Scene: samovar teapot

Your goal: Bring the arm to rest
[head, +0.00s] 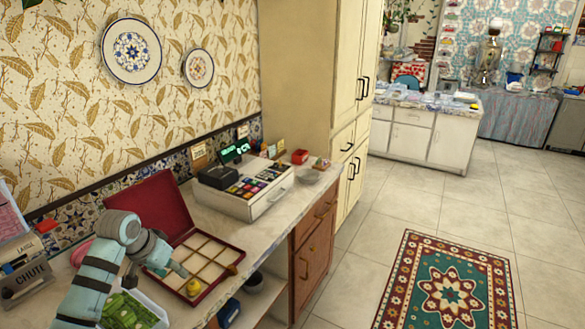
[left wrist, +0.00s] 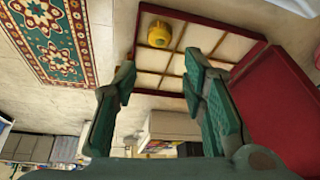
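My left gripper (head: 172,264) reaches in from the left, over the open dark-red box (head: 228,277) on the counter. In the left wrist view the gripper (left wrist: 160,78) has its two green fingers spread wide, with nothing between them. The box has a pale interior divided into compartments, and its lid (head: 150,200) stands open. A small yellow object (head: 193,287) sits in a near corner compartment; it also shows in the left wrist view (left wrist: 160,34), beyond the fingertips and apart from them. My right gripper is in neither view.
A white cash register (head: 250,195) stands farther along the counter. A tray with green contents (head: 130,312) lies in front of the box, and a sign holder (head: 25,275) stands at the left. A patterned rug (head: 448,285) lies on the open tiled floor at the right.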

